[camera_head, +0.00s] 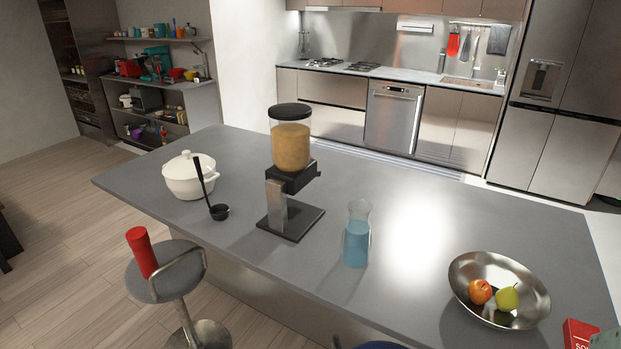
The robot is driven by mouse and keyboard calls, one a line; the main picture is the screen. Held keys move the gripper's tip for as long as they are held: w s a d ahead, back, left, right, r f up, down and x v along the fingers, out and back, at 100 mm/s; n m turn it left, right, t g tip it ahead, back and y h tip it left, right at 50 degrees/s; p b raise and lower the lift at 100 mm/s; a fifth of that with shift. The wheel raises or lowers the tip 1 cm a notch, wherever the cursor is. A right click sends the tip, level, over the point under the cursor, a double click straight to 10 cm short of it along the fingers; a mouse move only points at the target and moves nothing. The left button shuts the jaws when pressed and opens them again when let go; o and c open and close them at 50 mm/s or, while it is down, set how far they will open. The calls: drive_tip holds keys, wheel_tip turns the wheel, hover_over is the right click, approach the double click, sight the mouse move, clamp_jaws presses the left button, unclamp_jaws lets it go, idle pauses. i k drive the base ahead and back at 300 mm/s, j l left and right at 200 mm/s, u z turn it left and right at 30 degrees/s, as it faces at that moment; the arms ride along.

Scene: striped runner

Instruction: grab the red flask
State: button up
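The red flask (142,253) is a plain red cylinder. It stands on the grey seat of a bar stool (150,291) at the lower left, leaning slightly left in the picture. The stool's curved metal back rail passes to its right, and the flask's side is clear to view. My gripper is not in view, so its place relative to the flask cannot be seen.
A grey island counter (400,215) lies behind and right of the stool. It holds a white pot (187,178), a black ladle (218,211), a dispenser (290,145), a blue-filled carafe (356,243) and a metal fruit bowl (535,300). Wooden floor (60,270) left of the stool is clear.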

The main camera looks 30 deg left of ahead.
sight(145, 257)
drive_tip(key=u, duration=2.45)
drive_tip(key=i+j+z, duration=0.1)
drive_tip(key=z, duration=0.9)
drive_tip(key=i+j+z, duration=0.1)
drive_tip(key=j+z, duration=0.2)
drive_tip(key=i+j+z, duration=0.1)
drive_tip(key=j+z, duration=0.6)
drive_tip(key=j, duration=0.4)
drive_tip(key=j+z, duration=0.2)
drive_tip(key=j, duration=1.3)
